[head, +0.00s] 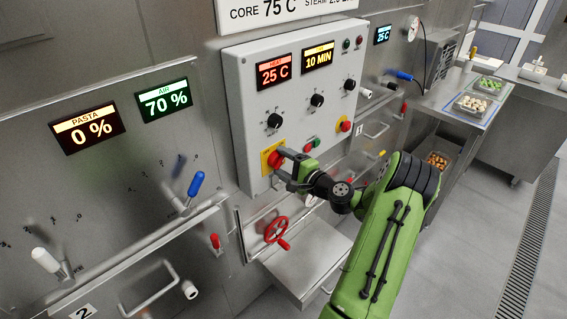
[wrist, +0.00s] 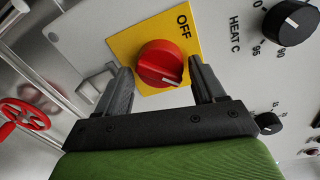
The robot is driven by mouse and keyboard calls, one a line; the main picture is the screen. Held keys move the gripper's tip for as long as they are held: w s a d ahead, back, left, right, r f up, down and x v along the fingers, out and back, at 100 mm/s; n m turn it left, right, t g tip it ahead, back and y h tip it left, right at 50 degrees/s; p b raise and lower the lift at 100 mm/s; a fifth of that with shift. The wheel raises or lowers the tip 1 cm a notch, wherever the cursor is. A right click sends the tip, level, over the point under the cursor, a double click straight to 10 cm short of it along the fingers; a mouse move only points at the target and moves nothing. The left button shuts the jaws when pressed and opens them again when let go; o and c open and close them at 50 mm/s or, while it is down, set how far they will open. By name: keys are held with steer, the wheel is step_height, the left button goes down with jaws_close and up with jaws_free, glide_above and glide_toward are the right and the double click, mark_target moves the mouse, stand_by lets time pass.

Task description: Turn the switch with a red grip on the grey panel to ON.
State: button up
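The red-grip switch (wrist: 162,62) sits on a yellow plate (wrist: 124,45) on the grey panel (head: 238,84). In the head view the red grip (head: 275,159) shows at the panel's lower left, partly hidden by my gripper. In the wrist view, OFF is printed on the plate at upper right, and a white mark on the grip points to the lower right. No ON label is visible. My gripper (wrist: 160,76) is open, with one finger on each side of the grip. Small gaps seem to show; contact cannot be told for sure.
A red handwheel (head: 276,230) is below, above a steel box (head: 312,262). A blue-handled lever (head: 195,184) is at left. The floor at right is clear.

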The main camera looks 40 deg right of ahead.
steer(key=shift+o, duration=0.8)
steer(key=s+r, duration=0.1)
steer(key=s, duration=1.4)
steer(key=shift+s+d+b, duration=0.2)
steer(key=shift+s+b, duration=0.1)
steer(key=shift+s, duration=0.1)
